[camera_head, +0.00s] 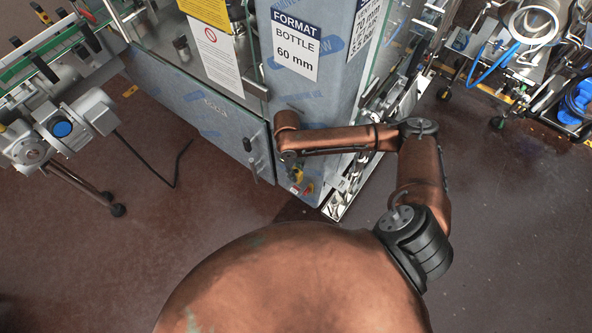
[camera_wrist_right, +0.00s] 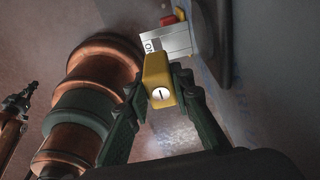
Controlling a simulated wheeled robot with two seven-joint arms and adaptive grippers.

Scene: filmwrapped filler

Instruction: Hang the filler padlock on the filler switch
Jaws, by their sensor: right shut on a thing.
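The yellow padlock (camera_wrist_right: 158,76) is held between the two dark fingers of my right gripper (camera_wrist_right: 160,90), its keyhole face towards the wrist camera. The filler switch (camera_wrist_right: 172,44) is just beyond it, a grey plate marked ON with a red and yellow part at its top. The padlock's far end overlaps the plate in this view; its shackle is hidden, so I cannot tell whether it goes through the switch. In the head view the switch (camera_head: 308,189) is low on the filler's front, just below my right gripper (camera_head: 296,174). My left gripper is out of view.
The film-wrapped filler (camera_head: 222,117) stands ahead, with a door handle (camera_head: 248,146) left of my right gripper. A conveyor with a motor (camera_head: 62,128) is at the left. A cart with blue hoses (camera_head: 575,100) is at the far right. The brown floor between is mostly clear.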

